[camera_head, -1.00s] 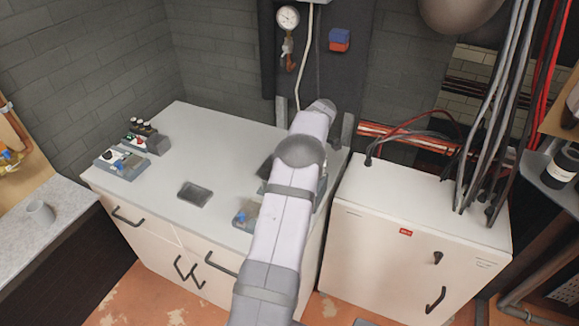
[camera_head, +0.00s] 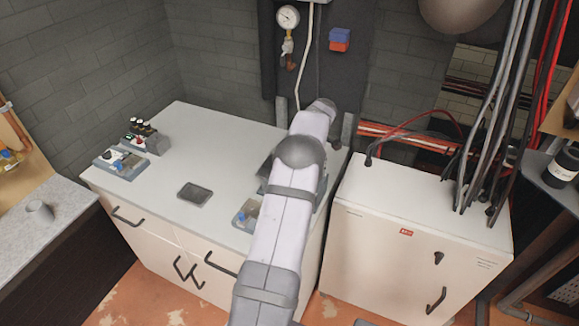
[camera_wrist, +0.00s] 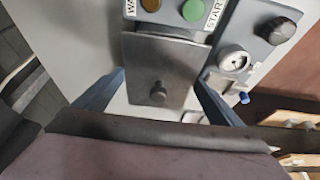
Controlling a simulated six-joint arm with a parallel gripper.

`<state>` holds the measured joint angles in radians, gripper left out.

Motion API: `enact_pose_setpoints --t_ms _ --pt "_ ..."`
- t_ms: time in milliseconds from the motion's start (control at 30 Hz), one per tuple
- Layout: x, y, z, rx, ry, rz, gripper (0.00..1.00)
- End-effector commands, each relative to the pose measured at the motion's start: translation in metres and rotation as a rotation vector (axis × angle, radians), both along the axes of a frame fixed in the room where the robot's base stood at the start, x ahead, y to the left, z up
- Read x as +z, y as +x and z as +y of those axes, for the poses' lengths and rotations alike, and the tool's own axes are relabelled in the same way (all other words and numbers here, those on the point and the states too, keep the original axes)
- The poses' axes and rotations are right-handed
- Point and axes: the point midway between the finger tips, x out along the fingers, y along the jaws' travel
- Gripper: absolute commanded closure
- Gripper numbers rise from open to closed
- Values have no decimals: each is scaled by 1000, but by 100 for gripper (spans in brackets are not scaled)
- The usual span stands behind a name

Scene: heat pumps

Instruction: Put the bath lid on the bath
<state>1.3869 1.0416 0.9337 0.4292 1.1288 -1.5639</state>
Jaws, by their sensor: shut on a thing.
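In the wrist view the bath lid (camera_wrist: 180,72), a grey metal plate with a dark round knob, lies between the blue fingers of my gripper (camera_wrist: 161,78). The gripper is shut on it. Just beyond the lid is the bath unit (camera_wrist: 232,18), with an orange and a green button, a START label, a round gauge and a black dial. I cannot tell whether the lid touches the unit, and the bath's opening is not visible.
A shallow dark tray (camera_head: 195,194) lies mid-worktop. A control box (camera_head: 121,163) and a rack of dark-capped bottles (camera_head: 146,137) stand at the left. A white cabinet (camera_head: 415,225) with cables is at the right. The worktop (camera_head: 220,140) is clear behind the tray.

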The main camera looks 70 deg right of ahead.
Motion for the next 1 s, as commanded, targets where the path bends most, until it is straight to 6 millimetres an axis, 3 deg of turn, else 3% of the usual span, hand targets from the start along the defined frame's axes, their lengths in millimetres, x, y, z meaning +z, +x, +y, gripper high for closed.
enact_pose_setpoints --t_ms 1000 --pt "-6 0 0 0 -1 0 36"
